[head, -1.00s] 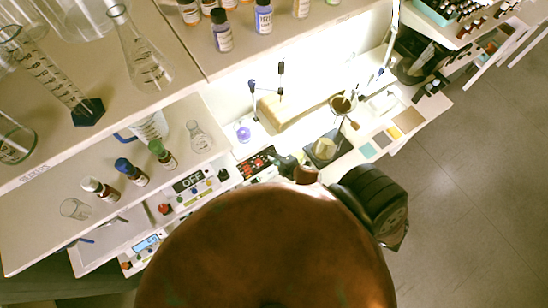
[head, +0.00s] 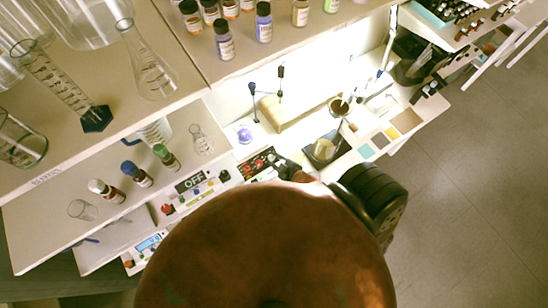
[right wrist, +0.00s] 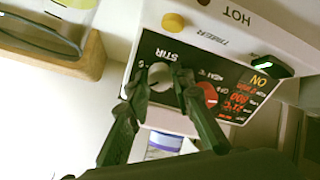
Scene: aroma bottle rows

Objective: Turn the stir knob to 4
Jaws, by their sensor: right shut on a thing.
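The stir knob (right wrist: 160,76) is a pale round knob under the upside-down word STIR on the hotplate's front (right wrist: 215,50) in the right wrist view. My right gripper (right wrist: 159,80) has a dark finger on each side of the knob and is shut on it. The fingers cover parts of the knob's sides, and I cannot read its setting. A red knob (right wrist: 207,95) sits beside it. In the head view the dark control panel (head: 258,163) shows, with my right gripper (head: 284,168) at its right end; the stir knob cannot be made out there. My left gripper is out of view.
The lit display on the panel (right wrist: 240,98) is red. A yellow button (right wrist: 173,22) and a lit green switch (right wrist: 268,66) are on the same front. Another device with an OFF display (head: 194,182) stands left of the panel. Bottles and glassware fill the shelves above.

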